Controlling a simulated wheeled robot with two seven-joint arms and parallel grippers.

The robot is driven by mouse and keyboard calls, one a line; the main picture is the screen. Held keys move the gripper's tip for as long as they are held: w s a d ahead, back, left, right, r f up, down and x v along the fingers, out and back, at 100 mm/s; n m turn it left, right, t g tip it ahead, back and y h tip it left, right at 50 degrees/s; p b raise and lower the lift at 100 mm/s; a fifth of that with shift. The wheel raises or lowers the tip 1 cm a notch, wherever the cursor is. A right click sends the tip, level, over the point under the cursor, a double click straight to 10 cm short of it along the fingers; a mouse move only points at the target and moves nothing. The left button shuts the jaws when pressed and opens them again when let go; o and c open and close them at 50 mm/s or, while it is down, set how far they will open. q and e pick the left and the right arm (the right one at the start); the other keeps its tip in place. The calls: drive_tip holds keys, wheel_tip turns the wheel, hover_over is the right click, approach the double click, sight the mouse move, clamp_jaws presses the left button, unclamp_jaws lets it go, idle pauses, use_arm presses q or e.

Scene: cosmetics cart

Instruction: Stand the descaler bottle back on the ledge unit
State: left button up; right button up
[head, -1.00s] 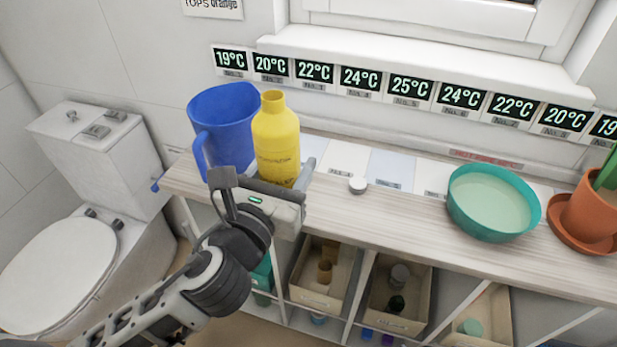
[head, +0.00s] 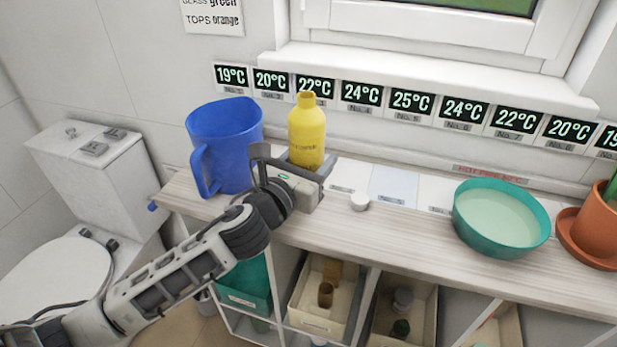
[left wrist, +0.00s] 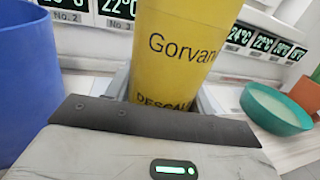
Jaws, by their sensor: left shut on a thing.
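The yellow descaler bottle (head: 308,132) is upright over the back of the ledge unit's wooden top (head: 400,238), to the right of the blue jug. My left gripper (head: 307,168) is shut on the bottle's lower part. In the left wrist view the bottle (left wrist: 180,50) fills the space between the fingers, with "Gorvan" and "DESCAL" readable. The bottle's base is hidden behind the gripper, so I cannot tell whether it touches the top. My right gripper is not in view.
A blue jug (head: 228,145) stands close left of the gripper. A small white cap (head: 359,202) lies to the right. A teal bowl (head: 500,218) and a terracotta pot (head: 597,232) stand further right. Pale label cards (head: 392,184) line the back, with free room around them.

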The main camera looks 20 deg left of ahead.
use_arm(q)
drive_tip(key=shift+w+a+f, duration=0.3)
drive_tip(key=shift+w+f, duration=0.25)
drive_tip(key=shift+f, duration=0.15)
drive_tip(key=f, duration=0.1)
drive_tip(key=f+b, duration=0.1)
drive_tip(key=f, duration=0.1)
drive_tip(key=shift+w+a+f, duration=0.1)
drive_tip(key=shift+w+a, duration=0.05)
drive_tip(key=shift+w, duration=0.05)
drive_tip(key=shift+f, duration=0.25)
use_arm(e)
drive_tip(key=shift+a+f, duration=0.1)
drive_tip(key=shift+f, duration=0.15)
use_arm(q)
drive_tip(key=shift+f, duration=0.1)
drive_tip(key=shift+f, duration=0.15)
drive_tip(key=o, duration=1.2)
drive_tip(key=shift+o, duration=0.2)
